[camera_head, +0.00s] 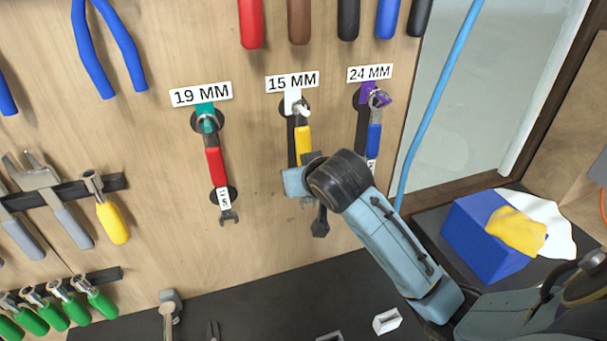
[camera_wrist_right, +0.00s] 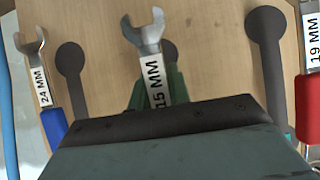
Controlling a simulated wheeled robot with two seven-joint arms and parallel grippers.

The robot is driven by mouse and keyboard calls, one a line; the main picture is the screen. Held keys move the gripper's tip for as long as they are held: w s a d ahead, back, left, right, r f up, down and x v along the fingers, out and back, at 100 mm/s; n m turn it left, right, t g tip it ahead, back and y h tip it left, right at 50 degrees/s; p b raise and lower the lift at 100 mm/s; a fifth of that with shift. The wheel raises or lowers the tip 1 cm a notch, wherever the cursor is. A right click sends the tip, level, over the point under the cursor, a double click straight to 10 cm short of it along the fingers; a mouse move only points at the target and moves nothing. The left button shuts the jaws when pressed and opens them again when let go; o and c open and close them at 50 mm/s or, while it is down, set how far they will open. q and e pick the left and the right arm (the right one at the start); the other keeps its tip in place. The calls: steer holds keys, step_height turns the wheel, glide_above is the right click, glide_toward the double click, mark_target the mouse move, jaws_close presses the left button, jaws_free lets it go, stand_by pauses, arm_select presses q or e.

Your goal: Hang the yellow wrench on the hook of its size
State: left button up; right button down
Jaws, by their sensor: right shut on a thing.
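The yellow wrench (camera_head: 303,145) hangs upright along the board below the 15 MM sign (camera_head: 292,82). Its ring end is at the white hook (camera_head: 291,100), and the white tip shows at the ring. I cannot tell for sure whether the ring is around the hook. My right gripper (camera_head: 308,180) is shut on the wrench below its yellow handle. In the right wrist view its open end and 15 MM label (camera_wrist_right: 154,82) stick out between the gripper fingers (camera_wrist_right: 158,90). My left gripper is not in view.
A red wrench (camera_head: 215,166) hangs on the teal hook (camera_head: 207,110) under 19 MM. A blue wrench (camera_head: 374,140) hangs on the purple hook (camera_head: 364,97) under 24 MM. A blue box (camera_head: 480,240) with a yellow cloth (camera_head: 515,230) stands at right. A blue cable (camera_head: 432,110) runs beside the board.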

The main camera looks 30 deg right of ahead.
steer(key=c, duration=1.2)
jaws_free()
steer(key=shift+c, duration=0.2)
